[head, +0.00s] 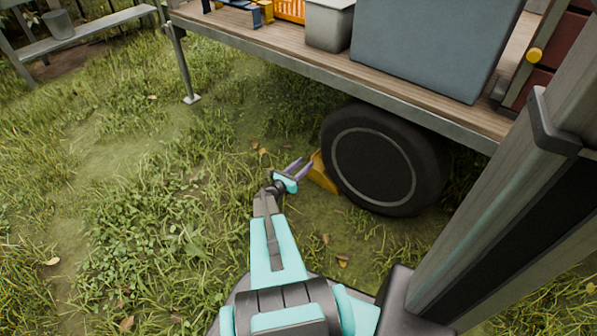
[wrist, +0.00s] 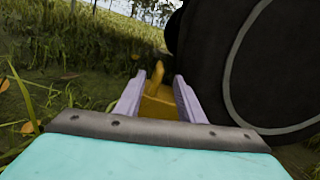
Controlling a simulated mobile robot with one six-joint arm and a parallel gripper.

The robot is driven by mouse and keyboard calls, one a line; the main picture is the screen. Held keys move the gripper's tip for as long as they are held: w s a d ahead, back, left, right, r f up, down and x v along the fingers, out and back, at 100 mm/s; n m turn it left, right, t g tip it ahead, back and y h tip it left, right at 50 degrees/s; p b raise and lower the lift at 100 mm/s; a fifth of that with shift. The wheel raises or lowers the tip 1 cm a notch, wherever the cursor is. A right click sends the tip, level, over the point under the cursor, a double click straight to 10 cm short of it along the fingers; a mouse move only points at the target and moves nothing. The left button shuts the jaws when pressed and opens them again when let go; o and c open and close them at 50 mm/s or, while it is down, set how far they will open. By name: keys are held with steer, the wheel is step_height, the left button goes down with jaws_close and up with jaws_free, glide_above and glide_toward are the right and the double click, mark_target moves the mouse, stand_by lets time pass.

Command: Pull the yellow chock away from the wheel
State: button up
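The yellow chock (head: 321,174) sits on the ground against the left side of the black wheel (head: 374,160). My gripper (head: 300,167) is low beside the chock, on its left, with its two purple fingers apart and pointing toward it. In the wrist view the chock (wrist: 157,95) shows between the open fingers of my gripper (wrist: 157,98), with a raised yellow part standing up behind. The wheel (wrist: 235,70) fills the right of that view, close to the right finger. I cannot tell whether the fingers touch the chock. Its lower part is hidden by my gripper.
The trailer's wooden deck (head: 290,66) overhangs the wheel and carries a grey bin (head: 329,24) and a large blue-grey box (head: 430,45). A metal support leg (head: 183,70) stands at the back left. The grass left of my gripper is open.

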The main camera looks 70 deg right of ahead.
mark_target(314, 154)
steer(key=shift+b+x, duration=1.05)
steer(key=shift+x, duration=3)
steer(key=shift+c, duration=0.4)
jaws_close()
